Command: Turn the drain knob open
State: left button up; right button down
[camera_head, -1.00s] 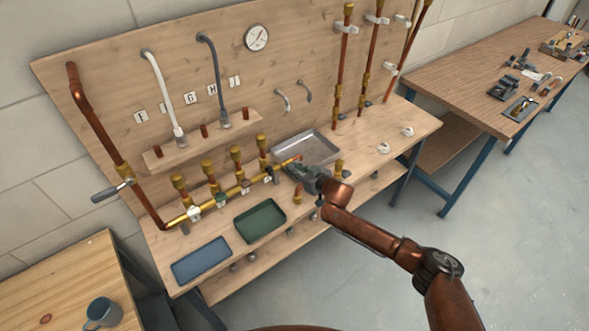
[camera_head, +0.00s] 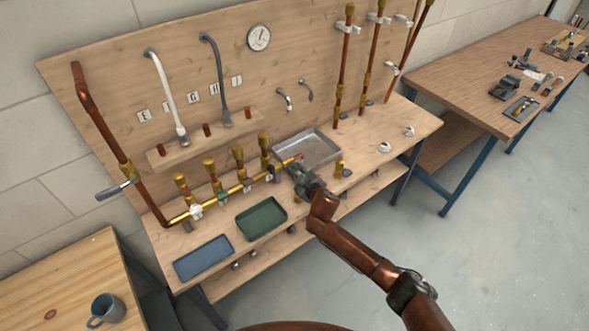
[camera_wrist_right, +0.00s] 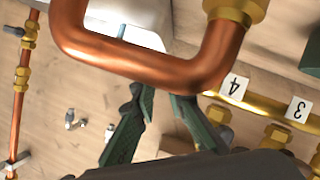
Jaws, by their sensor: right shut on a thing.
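My right gripper (camera_head: 297,170) is at the right end of the brass manifold (camera_head: 232,190), beside the grey metal tray. In the right wrist view its two green fingers (camera_wrist_right: 160,100) reach up to a bent copper pipe (camera_wrist_right: 150,65), which covers their tips. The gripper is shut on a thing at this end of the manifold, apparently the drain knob. The knob itself is hidden by the fingers and the pipe, so its angle cannot be told. My left gripper is not in view.
The grey metal tray (camera_head: 329,153) lies just behind the gripper. A green tray (camera_head: 262,219) and a blue tray (camera_head: 203,258) lie at the bench front. Brass valves rise along the manifold, with number tags (camera_wrist_right: 299,109). A brass fitting (camera_head: 340,169) stands to the right.

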jog(key=shift+f, duration=0.15)
dwell(0.4)
jog(key=c, duration=1.9)
grip_release()
jog(key=shift+c, duration=0.2)
jog(key=v, duration=1.2)
jog(key=shift+s+a, duration=0.1)
